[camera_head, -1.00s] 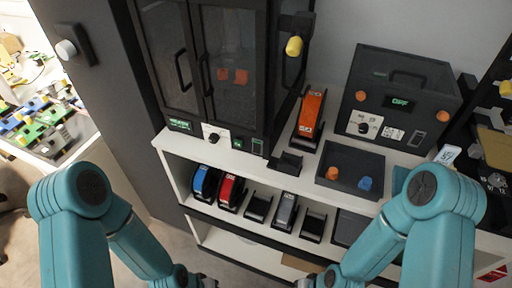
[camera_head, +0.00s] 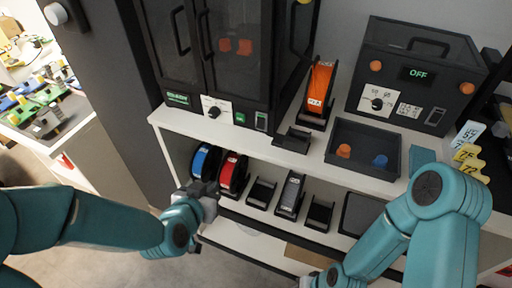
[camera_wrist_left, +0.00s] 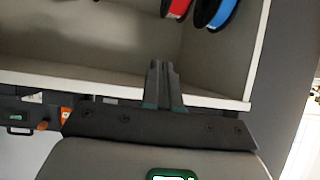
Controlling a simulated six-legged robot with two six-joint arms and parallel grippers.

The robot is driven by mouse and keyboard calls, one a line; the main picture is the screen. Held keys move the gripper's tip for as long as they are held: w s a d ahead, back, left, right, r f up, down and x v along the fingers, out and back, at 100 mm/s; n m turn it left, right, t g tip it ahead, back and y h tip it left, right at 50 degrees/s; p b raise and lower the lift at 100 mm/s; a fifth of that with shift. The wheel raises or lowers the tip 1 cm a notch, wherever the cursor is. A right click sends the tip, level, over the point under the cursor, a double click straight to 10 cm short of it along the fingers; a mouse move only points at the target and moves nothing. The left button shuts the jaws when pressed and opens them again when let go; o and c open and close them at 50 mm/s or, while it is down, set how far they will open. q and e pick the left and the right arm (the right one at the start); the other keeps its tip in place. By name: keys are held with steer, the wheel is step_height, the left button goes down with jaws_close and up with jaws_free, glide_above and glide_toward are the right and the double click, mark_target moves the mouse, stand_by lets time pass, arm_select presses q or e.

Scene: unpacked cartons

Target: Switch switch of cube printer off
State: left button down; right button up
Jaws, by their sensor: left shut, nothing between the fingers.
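A tall black printer cabinet (camera_head: 215,60) with glass doors stands on the white shelf, two orange pieces inside. Its front strip has a lit green display (camera_head: 178,98), a knob (camera_head: 214,112) and a small dark switch (camera_head: 262,121). A lower black box machine (camera_head: 415,75) on the right has a display reading OFF, a knob and a dark switch (camera_head: 434,116). I cannot tell which is the cube printer. My left gripper (camera_head: 207,197) is shut and empty, below the cabinet near the shelf front; its fingers show in the wrist view (camera_wrist_left: 163,85). My right gripper is mostly cut off at the bottom edge.
Below the top are blue (camera_head: 204,162) and red (camera_head: 232,174) spools and black holders. An orange spool holder (camera_head: 318,92) and a black tray (camera_head: 362,150) with orange and blue pieces stand on top. A grey wall panel (camera_head: 95,90) stands left; colourful parts lie on a table beyond.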

arm_select(q)
steer(key=s+d+r+t+h+b, duration=0.1)
steer(key=d+r+t+b, duration=0.1)
steer(key=r, duration=0.3)
steer(key=s+d+r+m+t+h+b, duration=0.1)
steer(key=d+r+t+h+b, duration=0.1)
steer(key=r, duration=0.4)
steer(key=shift+s+d+m+b, duration=0.3)
steer(key=shift+d+b, duration=0.25)
steer(key=shift+d, duration=0.35)
arm_select(e)
step_height(320, 180, down, 7)
arm_select(q)
steer(key=p, duration=0.5)
glide_toward(261, 127)
steer(key=x, duration=0.7)
steer(key=shift+a, duration=0.1)
arm_select(e)
step_height(261, 127, up, 5)
